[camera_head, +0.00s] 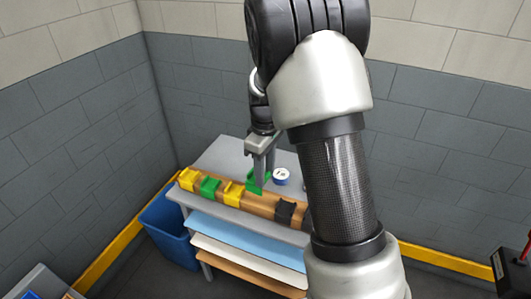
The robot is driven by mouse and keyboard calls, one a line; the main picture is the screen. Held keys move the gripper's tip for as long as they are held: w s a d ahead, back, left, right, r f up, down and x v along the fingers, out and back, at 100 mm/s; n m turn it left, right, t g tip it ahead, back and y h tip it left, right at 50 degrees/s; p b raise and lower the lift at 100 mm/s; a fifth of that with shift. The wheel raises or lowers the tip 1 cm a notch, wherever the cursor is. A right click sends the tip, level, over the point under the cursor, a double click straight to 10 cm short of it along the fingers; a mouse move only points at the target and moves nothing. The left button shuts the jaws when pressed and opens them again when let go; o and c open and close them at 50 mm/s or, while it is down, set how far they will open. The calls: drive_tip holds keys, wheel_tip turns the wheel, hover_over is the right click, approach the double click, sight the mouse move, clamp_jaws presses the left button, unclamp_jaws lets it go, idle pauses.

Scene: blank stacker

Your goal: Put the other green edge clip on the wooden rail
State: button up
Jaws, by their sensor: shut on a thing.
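The wooden rail (218,190) lies along the front of the grey table, and part of it is hidden by my arm. One green edge clip (209,187) sits on the rail between two yellow clips (188,178) and (233,193). My gripper (258,180) points down and is shut on the other green edge clip (254,189). This clip is at the rail, just right of the second yellow clip. I cannot tell whether it touches the rail. A black clip (286,211) is on the rail further right.
A blue and white round item (281,177) stands on the grey table (222,154) behind the rail, close to my gripper. Blue, white and brown shelves (246,239) lie below. A blue bin (168,232) is at the left. Grey walls stand behind.

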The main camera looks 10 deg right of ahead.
drive_tip(key=shift+w+r+n, duration=0.15)
drive_tip(key=shift+w+n, duration=0.05)
drive_tip(key=shift+n, duration=0.2)
drive_tip(key=shift+f+b, duration=3.55)
drive_tip(key=shift+f, duration=1.85)
drive_tip(key=shift+f, duration=0.25)
drive_tip(key=o, duration=1.1)
drive_tip(key=shift+r, duration=0.1)
